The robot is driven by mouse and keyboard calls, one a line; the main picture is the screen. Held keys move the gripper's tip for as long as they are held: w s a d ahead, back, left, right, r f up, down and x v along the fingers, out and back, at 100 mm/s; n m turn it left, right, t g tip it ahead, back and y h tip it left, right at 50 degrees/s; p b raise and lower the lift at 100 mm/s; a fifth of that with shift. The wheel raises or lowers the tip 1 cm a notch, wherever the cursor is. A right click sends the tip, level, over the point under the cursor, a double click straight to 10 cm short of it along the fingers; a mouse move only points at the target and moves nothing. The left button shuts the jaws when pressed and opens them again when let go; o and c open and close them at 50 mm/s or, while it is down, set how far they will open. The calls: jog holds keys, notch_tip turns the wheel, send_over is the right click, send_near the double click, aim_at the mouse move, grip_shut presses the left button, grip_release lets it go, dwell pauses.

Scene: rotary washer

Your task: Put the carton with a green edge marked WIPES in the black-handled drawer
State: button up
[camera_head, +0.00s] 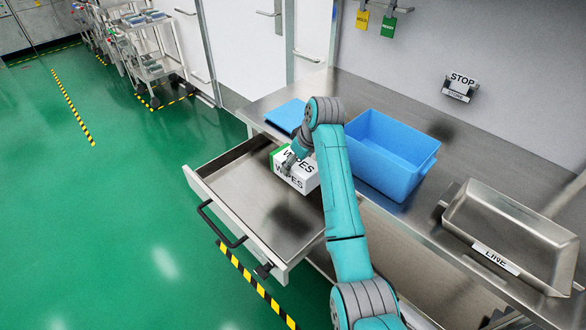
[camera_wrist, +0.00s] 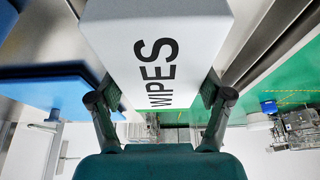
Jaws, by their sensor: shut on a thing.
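The white carton (camera_head: 297,177) marked WIPES, with a green edge, shows over the back part of the open drawer in the head view. My gripper (camera_head: 290,159) is shut on it. In the wrist view the carton (camera_wrist: 158,50) sits between my two fingers (camera_wrist: 160,98), its lettering facing the camera. The drawer (camera_head: 243,196) is pulled out, with a black handle (camera_head: 221,224) on its front. Its visible floor is bare metal. I cannot tell whether the carton touches the drawer floor; my arm hides part of the drawer's right side.
A blue bin (camera_head: 392,158) stands on the steel counter (camera_head: 270,97), near a flat blue item (camera_head: 286,115). A metal tray marked LINE (camera_head: 510,235) is at the right. Carts (camera_head: 146,52) stand far left. Green floor is clear at left.

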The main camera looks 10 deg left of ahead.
aim_at(308, 167)
jog(key=f, duration=0.5)
jog(key=shift+w+f, duration=0.25)
jog(key=shift+f, duration=2.2)
jog(key=shift+f, duration=0.1)
jog(key=o, duration=1.1)
jog(key=v, duration=1.2)
